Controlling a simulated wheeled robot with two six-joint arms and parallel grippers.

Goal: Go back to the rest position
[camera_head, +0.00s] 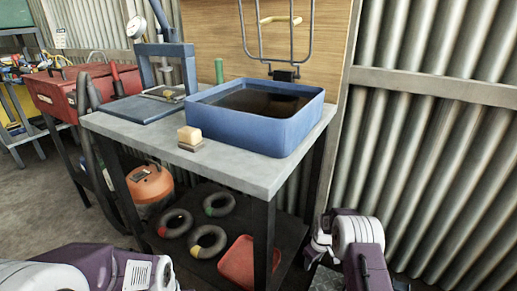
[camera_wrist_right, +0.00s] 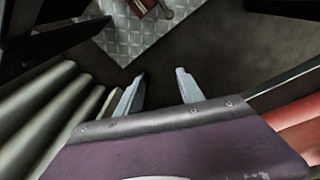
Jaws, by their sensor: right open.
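My right gripper (camera_wrist_right: 161,82) shows in the right wrist view with its two pale fingers apart and nothing between them. It points at dark floor. In the head view, my purple and white right arm is low at the right, beside the workbench (camera_head: 250,176) and in front of the corrugated wall; its fingers are hard to make out there. My left arm enters at the bottom left of the head view, and its gripper is outside the picture.
A blue basin (camera_head: 262,136), a sponge-like block (camera_head: 189,135) and a blue press (camera_head: 165,62) stand on the bench. Rings (camera_head: 207,242) and a red container (camera_head: 237,263) are on its lower shelf. The corrugated wall (camera_head: 430,150) closes the right side.

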